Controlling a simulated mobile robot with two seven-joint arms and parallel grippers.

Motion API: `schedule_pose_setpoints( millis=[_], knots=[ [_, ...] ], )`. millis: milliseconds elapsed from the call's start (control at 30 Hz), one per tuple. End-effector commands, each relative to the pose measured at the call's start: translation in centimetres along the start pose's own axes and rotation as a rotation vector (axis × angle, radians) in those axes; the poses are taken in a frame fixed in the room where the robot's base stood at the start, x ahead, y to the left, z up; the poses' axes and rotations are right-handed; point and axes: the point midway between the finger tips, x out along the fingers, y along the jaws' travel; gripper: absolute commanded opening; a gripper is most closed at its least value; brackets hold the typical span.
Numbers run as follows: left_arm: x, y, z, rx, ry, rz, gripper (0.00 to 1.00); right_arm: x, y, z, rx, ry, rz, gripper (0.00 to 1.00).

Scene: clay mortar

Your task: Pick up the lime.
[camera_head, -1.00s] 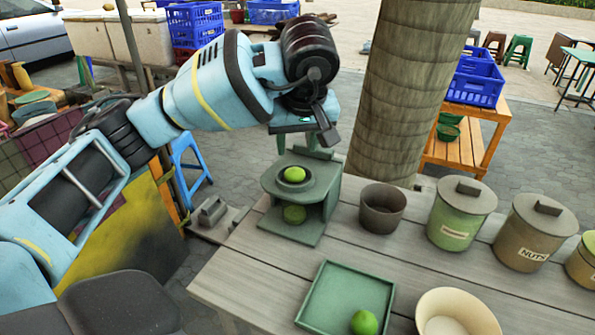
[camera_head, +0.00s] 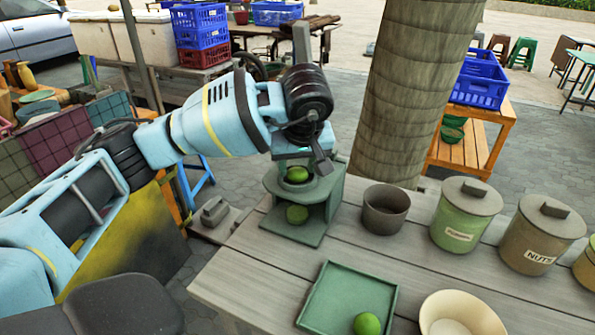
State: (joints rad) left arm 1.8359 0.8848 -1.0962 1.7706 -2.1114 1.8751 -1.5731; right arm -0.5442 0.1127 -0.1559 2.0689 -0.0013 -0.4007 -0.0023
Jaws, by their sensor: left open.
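One lime (camera_head: 297,174) sits in a small dark round holder on top of a green stand (camera_head: 328,188). A third lime (camera_head: 367,324) lies in a flat green tray (camera_head: 330,287) at the front of the table, partly cut off below. My left gripper (camera_head: 308,158) is open, pointing down just above the top lime and slightly to its right. It partly hides the top of the stand; whether it touches anything cannot be told. My right gripper is not in view.
A brown pot (camera_head: 385,212) stands right of the stand on the wooden table (camera_head: 255,275). Lidded canisters (camera_head: 466,216) line the right side. A cream bowl (camera_head: 461,318) is right of the tray. A thick trunk (camera_head: 410,100) rises behind the table.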

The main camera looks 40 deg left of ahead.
Motion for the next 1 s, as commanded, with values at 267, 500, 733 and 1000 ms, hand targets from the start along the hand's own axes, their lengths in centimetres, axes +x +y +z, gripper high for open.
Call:
schedule_pose_setpoints(
  millis=[267, 500, 733, 1000],
  knots=[
    [0.0, 0.0, 0.0, 0.000, 0.000, 0.000, 0.25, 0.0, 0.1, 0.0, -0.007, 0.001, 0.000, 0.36],
    [-0.1, 0.0, 0.0, 0.000, 0.000, 0.000, 0.12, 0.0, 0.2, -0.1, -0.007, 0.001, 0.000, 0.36],
    [-0.7, 0.1, -0.3, -0.001, 0.001, 0.002, 0.12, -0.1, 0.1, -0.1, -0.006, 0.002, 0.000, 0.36],
    [-3.7, 0.0, -1.2, 0.000, 0.000, 0.003, 0.12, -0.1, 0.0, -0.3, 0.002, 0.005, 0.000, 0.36]
  ],
)
